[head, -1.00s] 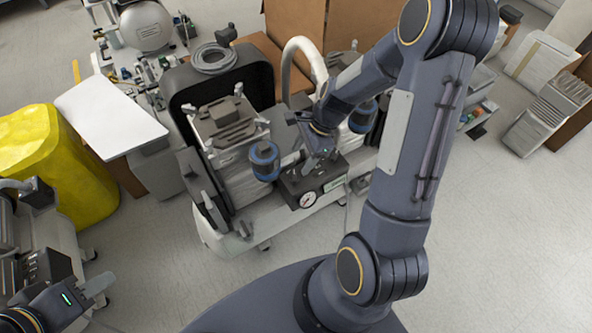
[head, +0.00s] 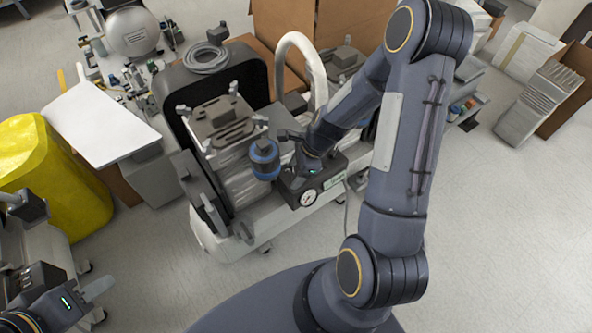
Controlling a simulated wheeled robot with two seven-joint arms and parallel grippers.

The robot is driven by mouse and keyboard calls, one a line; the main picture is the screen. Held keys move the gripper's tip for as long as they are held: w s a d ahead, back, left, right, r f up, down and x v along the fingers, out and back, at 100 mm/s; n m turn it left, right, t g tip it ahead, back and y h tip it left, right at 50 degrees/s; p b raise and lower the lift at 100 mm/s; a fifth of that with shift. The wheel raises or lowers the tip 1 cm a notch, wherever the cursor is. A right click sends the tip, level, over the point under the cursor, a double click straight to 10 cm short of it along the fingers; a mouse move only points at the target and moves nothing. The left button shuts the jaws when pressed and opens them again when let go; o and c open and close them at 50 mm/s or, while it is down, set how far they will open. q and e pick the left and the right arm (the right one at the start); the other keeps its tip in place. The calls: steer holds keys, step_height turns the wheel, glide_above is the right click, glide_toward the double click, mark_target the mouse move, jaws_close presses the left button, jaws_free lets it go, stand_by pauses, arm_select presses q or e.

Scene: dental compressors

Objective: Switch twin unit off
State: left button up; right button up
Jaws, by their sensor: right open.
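The twin unit (head: 225,135) stands in the middle of the head view, a wheeled compressor with an open dark housing, a blue-banded filter (head: 264,158) and a white base. On its front is a dark control box with a round white pressure gauge (head: 308,197). My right gripper (head: 290,150) is at the top of this box, beside the blue filter. Its jaws are open and partly hidden by its own wrist. I cannot tell whether it touches the box, and no switch is clearly visible. My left gripper (head: 92,292) is at the lower left, away from the unit; its finger gap is unclear.
A yellow bin (head: 45,175) and a white board (head: 100,122) are at the left. Another machine is at the lower left, near my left gripper. Cardboard boxes (head: 285,28) stand behind the unit.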

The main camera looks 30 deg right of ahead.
steer(key=c, duration=1)
steer(key=shift+r+n, duration=0.1)
steer(key=shift+n, duration=0.2)
steer(key=shift+w+n+g+p, duration=0.1)
steer(key=shift+n+g+p, duration=0.4)
steer(key=shift+n, duration=0.4)
steer(key=shift+w+n+g+y+p, duration=0.1)
steer(key=shift+n+g+y+p, duration=0.35)
steer(key=shift+n, duration=1.25)
steer(key=shift+h, duration=0.25)
steer(key=o, duration=1)
